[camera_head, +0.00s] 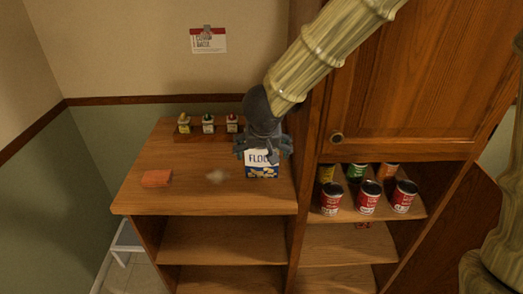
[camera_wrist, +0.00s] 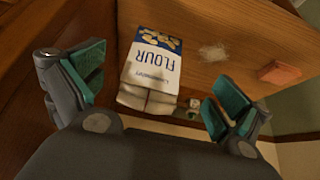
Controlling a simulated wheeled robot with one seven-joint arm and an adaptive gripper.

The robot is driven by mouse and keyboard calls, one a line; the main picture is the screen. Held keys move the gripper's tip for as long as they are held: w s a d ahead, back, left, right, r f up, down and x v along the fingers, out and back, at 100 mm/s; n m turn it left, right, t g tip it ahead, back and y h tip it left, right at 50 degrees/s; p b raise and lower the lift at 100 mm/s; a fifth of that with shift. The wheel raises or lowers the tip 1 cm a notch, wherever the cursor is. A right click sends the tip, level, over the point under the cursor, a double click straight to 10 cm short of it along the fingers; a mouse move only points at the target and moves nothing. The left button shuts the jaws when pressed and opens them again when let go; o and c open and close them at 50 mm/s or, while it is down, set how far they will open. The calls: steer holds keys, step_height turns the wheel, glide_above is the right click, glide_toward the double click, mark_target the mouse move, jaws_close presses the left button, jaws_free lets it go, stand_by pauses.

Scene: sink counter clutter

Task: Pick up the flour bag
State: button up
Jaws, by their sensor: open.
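The flour bag (camera_head: 262,165), white and blue with "FLOUR" lettering, stands on the wooden counter at the right end, next to the tall cabinet. My gripper (camera_head: 263,152) is over it in the head view and hides its top. In the wrist view the flour bag (camera_wrist: 153,67) appears upside down, with its folded top toward me. It lies in the gap between the two teal-padded fingers of my gripper (camera_wrist: 158,90), nearer the left finger. The fingers are apart and do not visibly grip it.
The wooden counter (camera_head: 150,200) also bears an orange block (camera_head: 157,178), a pale smudge of powder (camera_head: 216,176) and several small bottles (camera_head: 208,124) at the back. The tall cabinet (camera_head: 400,80) borders the bag's right side, with cans (camera_head: 368,196) on its shelf. The counter's front left is clear.

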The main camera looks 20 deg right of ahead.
steer(key=p, duration=0.3)
glide_above(262, 151)
steer(key=w, duration=0.2)
steer(key=shift+w+d+f, duration=0.1)
steer(key=shift+w+d, duration=0.1)
steer(key=shift+d, duration=0.1)
steer(key=shift+w+f, duration=0.15)
steer(key=shift+f, duration=0.35)
steer(key=shift+c, duration=0.2)
steer(key=c, duration=1.7)
steer(key=shift+r, duration=0.1)
steer(key=shift+c, duration=0.3)
steer(key=shift+d+r+p, duration=0.1)
steer(key=shift+r+p, duration=0.15)
steer(key=shift+p, duration=0.4)
